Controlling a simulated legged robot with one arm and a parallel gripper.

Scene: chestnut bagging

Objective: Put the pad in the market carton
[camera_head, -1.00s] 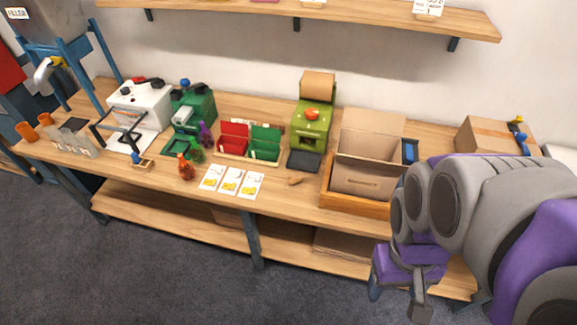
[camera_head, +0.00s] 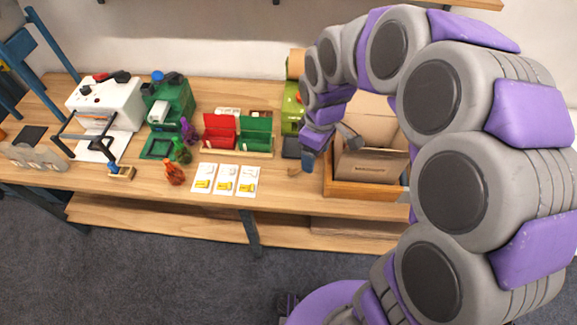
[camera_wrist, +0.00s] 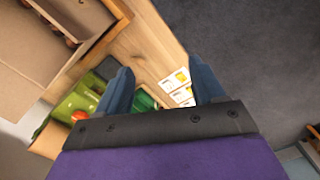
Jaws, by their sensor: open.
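A flat dark pad (camera_head: 291,147) lies on the bench in front of the green machine, partly hidden by my arm; I cannot tell if it is the task's pad. A green square pad-like tray (camera_head: 157,146) lies farther left. An open cardboard carton (camera_head: 372,170), likely the market carton, stands in a wooden tray, partly behind my arm. The carton also shows at the upper left of the wrist view (camera_wrist: 28,55). My gripper (camera_wrist: 161,72) is open and empty, its fingers apart above the bench. In the head view it is by the carton's left side.
Three white cards (camera_head: 225,180) lie near the front edge. Red and green bins (camera_head: 238,135), small coloured figures (camera_head: 173,172) and a white machine (camera_head: 105,103) stand left. A small brown item (camera_head: 295,171) lies near the dark pad.

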